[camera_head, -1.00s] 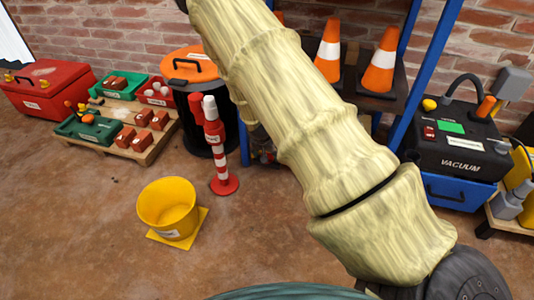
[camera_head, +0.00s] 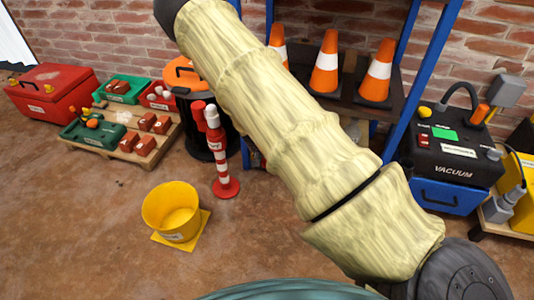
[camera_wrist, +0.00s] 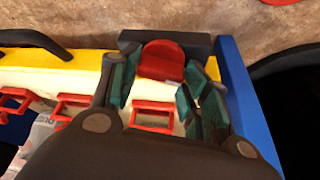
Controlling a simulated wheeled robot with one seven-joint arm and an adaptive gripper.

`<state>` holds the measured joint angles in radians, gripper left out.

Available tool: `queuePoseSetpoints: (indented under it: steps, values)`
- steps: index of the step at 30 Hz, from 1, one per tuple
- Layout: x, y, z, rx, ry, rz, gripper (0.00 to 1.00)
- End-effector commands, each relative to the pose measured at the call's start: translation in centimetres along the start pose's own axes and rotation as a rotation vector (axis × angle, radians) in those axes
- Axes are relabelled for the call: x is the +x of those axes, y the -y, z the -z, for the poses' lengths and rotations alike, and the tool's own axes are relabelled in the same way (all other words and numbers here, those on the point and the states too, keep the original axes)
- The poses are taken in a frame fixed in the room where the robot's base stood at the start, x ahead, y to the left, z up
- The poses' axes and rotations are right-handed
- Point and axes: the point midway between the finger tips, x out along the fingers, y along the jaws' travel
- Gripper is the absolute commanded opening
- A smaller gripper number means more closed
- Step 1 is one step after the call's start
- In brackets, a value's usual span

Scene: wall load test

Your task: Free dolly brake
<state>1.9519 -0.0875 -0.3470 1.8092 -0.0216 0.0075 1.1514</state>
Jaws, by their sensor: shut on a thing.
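In the wrist view a red round-topped piece (camera_wrist: 162,58), seemingly the brake part, stands in front of a dark grey block (camera_wrist: 188,42). My gripper (camera_wrist: 164,72), with teal-padded fingers, is shut with a finger on each side of this piece. The fingers hide its lower sides, and I cannot tell whether it is tilted. Below it is a red rectangular frame (camera_wrist: 152,116) on a pale surface. A yellow bar (camera_wrist: 50,72) runs to the left and a blue bar (camera_wrist: 240,95) to the right. The head view does not show my gripper.
In the head view a yellow bucket (camera_head: 170,208) and a red-white post (camera_head: 218,160) stand on the floor. A pallet (camera_head: 150,155) with bins is behind left. A shelf with cones (camera_head: 325,65) and a vacuum (camera_head: 450,150) are behind right. The front-left floor is clear.

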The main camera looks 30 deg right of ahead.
Motion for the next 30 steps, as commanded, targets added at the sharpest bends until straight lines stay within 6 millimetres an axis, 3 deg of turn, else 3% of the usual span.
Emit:
queuePoseSetpoints:
  steps: [12,29,30]
  values:
    - [-0.13,0.10,0.05,0.192,0.000,-0.080,0.22]
    - [0.03,0.09,0.01,0.223,0.000,-0.093,0.22]
    - [0.03,0.09,0.01,0.223,0.000,-0.093,0.53]
